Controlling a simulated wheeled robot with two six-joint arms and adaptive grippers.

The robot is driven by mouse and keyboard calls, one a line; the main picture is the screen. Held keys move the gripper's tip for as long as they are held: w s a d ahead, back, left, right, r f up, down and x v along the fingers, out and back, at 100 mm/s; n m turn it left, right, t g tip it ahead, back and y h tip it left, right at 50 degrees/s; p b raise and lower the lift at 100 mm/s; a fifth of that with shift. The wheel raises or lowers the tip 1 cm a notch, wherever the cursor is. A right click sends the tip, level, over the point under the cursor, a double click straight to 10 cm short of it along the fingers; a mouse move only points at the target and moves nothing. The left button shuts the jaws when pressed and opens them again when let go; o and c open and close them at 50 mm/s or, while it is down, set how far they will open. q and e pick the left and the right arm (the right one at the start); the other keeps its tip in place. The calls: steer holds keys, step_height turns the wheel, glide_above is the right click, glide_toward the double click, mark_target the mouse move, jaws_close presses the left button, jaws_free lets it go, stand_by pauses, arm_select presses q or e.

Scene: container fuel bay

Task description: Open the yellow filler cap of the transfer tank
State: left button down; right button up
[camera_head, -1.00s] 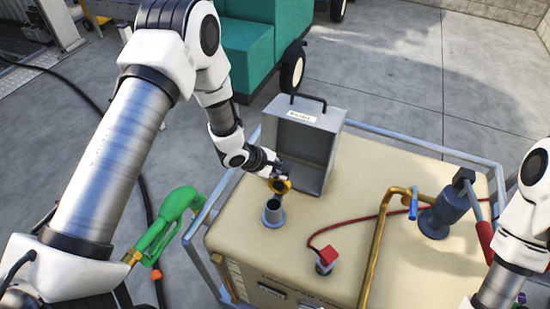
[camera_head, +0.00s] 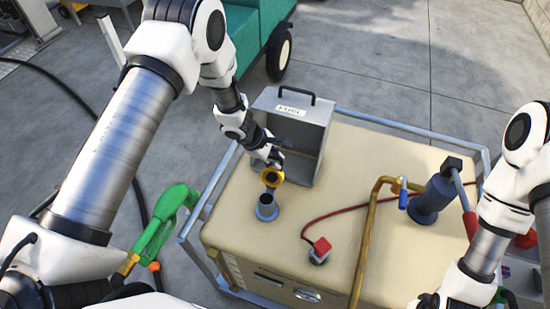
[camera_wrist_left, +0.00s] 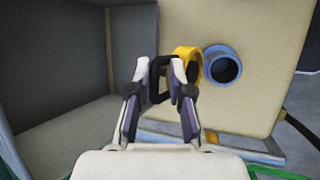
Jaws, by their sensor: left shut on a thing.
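The yellow filler cap (camera_head: 272,177) stands tilted up at the back edge of the filler neck, its round inner face towards the head camera. The blue-grey neck (camera_head: 267,211) of the tank (camera_head: 345,165) shows a dark open mouth. My left gripper (camera_head: 270,160) is behind the cap, shut on it. In the left wrist view my left gripper's fingers (camera_wrist_left: 161,72) close around a black loop beside the yellow cap (camera_wrist_left: 187,62), and the neck (camera_wrist_left: 222,66) stands just right of it. My right gripper (camera_head: 430,300) is only partly visible at the bottom edge.
A grey open-fronted box (camera_head: 300,130) labelled fuel stands close behind the left gripper. A green nozzle (camera_head: 165,215) is at the left.

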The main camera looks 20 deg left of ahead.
arm_select(q)
steer(key=c, duration=1.2)
jaws_free()
steer(key=shift+s+f, duration=0.3)
steer(key=shift+f, duration=0.1)
steer(key=shift+c, duration=0.2)
steer(key=shift+w+d, duration=0.1)
steer(key=shift+w, duration=0.05)
steer(key=shift+w+r, duration=0.1)
steer(key=shift+r, duration=0.15)
steer(key=shift+a+r, duration=0.2)
steer(key=shift+r, duration=0.05)
step_height(320, 180, up, 4)
steer(key=s+a, duration=0.2)
steer(key=a, duration=0.1)
glide_toward(264, 174)
steer(key=s+a+r, duration=0.1)
steer(key=s+a, duration=0.2)
steer(key=a, duration=0.2)
steer(key=shift+s+r, duration=0.2)
